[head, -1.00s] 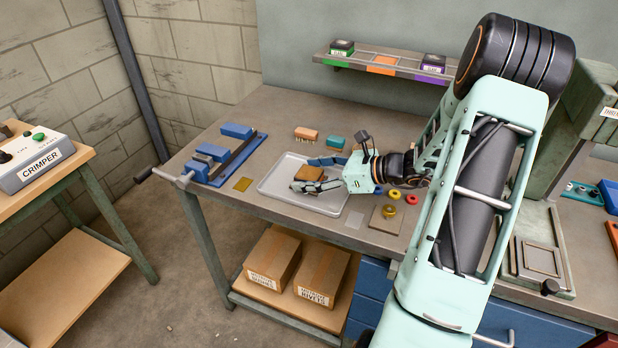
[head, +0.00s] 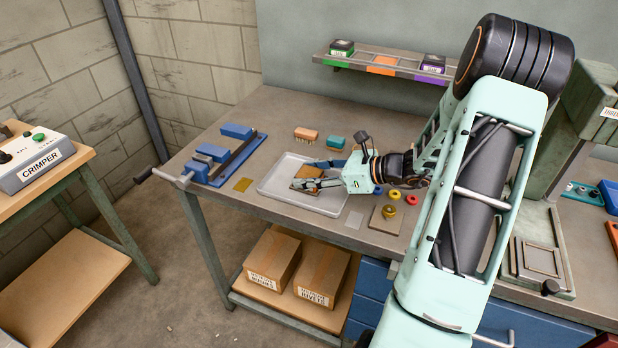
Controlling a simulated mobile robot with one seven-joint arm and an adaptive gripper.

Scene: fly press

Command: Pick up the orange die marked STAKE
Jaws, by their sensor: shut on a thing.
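A brown-orange block (head: 309,170), which I take to be the orange die, is in the shallow grey tray (head: 268,190) on the workbench. Any STAKE marking on it is not readable at this size. My gripper (head: 314,174) reaches in from the right, low over the tray, with its fingers shut on the block's sides. The fingers hide part of the block. I cannot tell whether the block still touches the tray floor.
The back shelf (head: 350,58) holds a green-banded die (head: 342,47), a purple-banded die (head: 433,63) and an empty orange place (head: 382,66) between them. A brush-like orange block (head: 306,133) and a teal block (head: 336,139) lie behind the tray. Coloured rings (head: 394,194) lie right of it.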

